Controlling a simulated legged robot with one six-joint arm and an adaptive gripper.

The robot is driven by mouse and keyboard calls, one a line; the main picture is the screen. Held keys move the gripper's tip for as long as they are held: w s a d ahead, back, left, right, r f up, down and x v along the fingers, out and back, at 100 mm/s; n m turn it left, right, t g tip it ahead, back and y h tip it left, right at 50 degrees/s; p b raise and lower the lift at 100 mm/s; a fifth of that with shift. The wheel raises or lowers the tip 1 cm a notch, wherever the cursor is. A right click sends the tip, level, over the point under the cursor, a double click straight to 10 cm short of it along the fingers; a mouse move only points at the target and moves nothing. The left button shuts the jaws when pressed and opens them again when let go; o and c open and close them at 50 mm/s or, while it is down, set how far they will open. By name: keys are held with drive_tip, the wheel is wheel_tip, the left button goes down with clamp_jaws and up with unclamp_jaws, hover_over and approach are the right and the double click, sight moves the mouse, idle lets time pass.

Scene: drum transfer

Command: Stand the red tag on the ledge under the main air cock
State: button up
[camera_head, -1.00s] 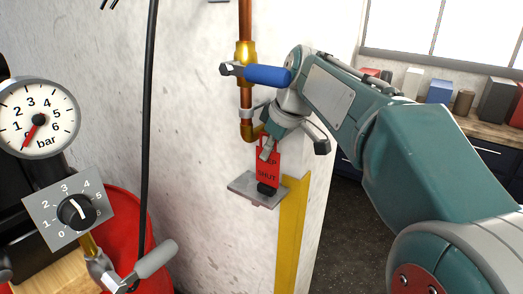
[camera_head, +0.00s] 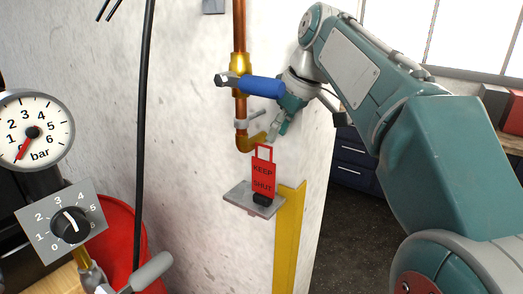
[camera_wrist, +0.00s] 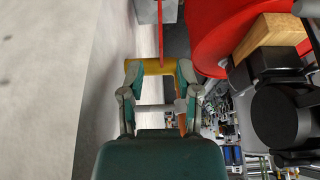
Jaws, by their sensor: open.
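The red tag (camera_head: 263,180), lettered "KEEP SHUT", stands upright on the grey ledge (camera_head: 236,194), with a black foot (camera_head: 262,199) at its base. The main air cock (camera_head: 238,62), a brass valve with a blue lever (camera_head: 262,86) pointing right, is on the copper pipe above. My gripper (camera_head: 279,131) is open, above and to the right of the tag's handle loop, apart from it. The wrist view shows my spread fingers (camera_wrist: 158,82) with no tag between them. The tag appears edge-on there as a thin red strip (camera_wrist: 160,30) beyond the fingers.
A brass elbow (camera_head: 250,143) and a pipe clip (camera_head: 246,122) are close to my gripper. A yellow strip (camera_head: 288,240) runs down the wall beside the ledge. A pressure gauge (camera_head: 33,131), a dial (camera_head: 71,225) and a red drum (camera_head: 118,225) stand at left.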

drive_tip(key=v, duration=0.3)
drive_tip(key=shift+s+d+r, duration=0.1)
drive_tip(key=shift+r, duration=0.25)
drive_tip(key=shift+s, duration=0.1)
drive_tip(key=s+d+f+m+t+h, duration=0.1)
drive_tip(key=s+d+f+m, duration=0.3)
drive_tip(key=s+f, duration=0.6)
drive_tip(key=s+d+f+m+t+h, duration=0.2)
drive_tip(key=s+d+f+m, duration=0.2)
drive_tip(key=s+f, duration=0.6)
wheel_tip(320, 180, down, 5)
drive_tip(key=shift+s+r+m+h, duration=0.1)
drive_tip(key=shift+s+m+h, duration=0.2)
drive_tip(key=shift+m, duration=0.9)
drive_tip(key=shift+d, duration=0.1)
drive_tip(key=shift+d, duration=0.15)
